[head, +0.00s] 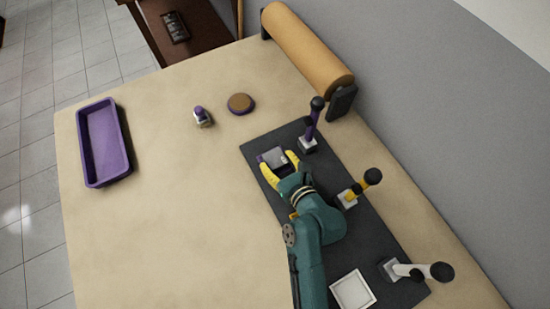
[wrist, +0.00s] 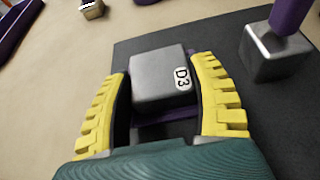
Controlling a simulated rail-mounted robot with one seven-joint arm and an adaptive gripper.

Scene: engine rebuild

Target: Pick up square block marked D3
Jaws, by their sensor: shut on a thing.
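The square block marked D3 (wrist: 160,82) is a grey metal block with a white D3 label on its right side, clear in the wrist view. It also shows in the head view (head: 273,156), at the upper left part of the dark mat. My gripper (head: 281,168) has yellow fingers, one on each side of the block, and is shut on it. In the wrist view the fingers (wrist: 165,98) flank the block. A purple piece (wrist: 165,130) shows beneath and in front of the block. I cannot tell whether the block is lifted off it.
The dark mat (head: 262,145) carries purple, yellow and white handled pieces on metal bases: purple (head: 310,128), yellow (head: 358,190), white (head: 415,270). A white square tray (head: 352,291) lies near the front. A purple tray (head: 123,165) is at left. The table's middle is clear.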

